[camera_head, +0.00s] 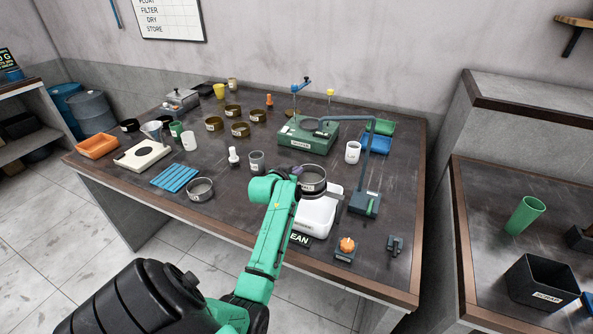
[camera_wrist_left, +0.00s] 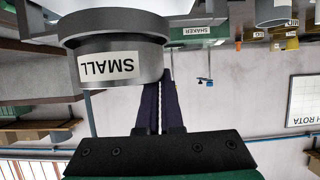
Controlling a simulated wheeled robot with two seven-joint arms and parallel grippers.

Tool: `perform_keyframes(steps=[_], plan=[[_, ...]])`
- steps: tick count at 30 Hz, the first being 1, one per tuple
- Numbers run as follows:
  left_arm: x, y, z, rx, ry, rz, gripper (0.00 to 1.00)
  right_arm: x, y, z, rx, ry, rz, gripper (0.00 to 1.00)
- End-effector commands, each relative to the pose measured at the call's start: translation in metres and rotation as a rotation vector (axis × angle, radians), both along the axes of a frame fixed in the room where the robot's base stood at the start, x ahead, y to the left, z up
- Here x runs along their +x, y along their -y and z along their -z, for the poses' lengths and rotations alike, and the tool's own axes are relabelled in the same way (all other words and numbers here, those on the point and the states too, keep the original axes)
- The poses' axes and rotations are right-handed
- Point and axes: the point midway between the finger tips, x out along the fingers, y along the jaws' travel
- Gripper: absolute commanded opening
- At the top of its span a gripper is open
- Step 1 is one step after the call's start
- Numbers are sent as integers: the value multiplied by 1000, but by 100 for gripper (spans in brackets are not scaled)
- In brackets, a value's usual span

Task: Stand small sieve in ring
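The small sieve (camera_head: 313,183), a grey round pan, is held over the white basin (camera_head: 317,216) at the table's front. In the left wrist view the sieve (camera_wrist_left: 115,62) shows its SMALL label upside down. My left gripper (camera_head: 297,172) has its fingers (camera_wrist_left: 161,100) close together at the sieve's wall, apparently pinching it. A dark ring (camera_head: 308,124) sits on top of the green shaker (camera_head: 306,141), farther back; I cannot tell if it is the task's ring. My right gripper is not in view.
A blue-grey stand (camera_head: 364,202) with a bent pipe rises just right of the basin. An orange knob (camera_head: 347,244) stands at the front. Another grey sieve pan (camera_head: 200,189) lies to the left. Several brass sieves, including one (camera_head: 240,129), stand at the back.

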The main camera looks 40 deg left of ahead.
Motion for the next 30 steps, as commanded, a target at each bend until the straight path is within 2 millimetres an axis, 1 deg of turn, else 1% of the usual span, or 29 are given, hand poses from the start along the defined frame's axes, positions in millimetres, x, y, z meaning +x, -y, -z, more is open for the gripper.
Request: perform_keyframes(steps=[16,21,30], plan=[[-1,0,2,1,0,0,0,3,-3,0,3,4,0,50],[-1,1,6,1,-1,0,0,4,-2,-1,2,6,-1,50],[-1,1,6,1,0,0,0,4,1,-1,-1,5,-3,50]])
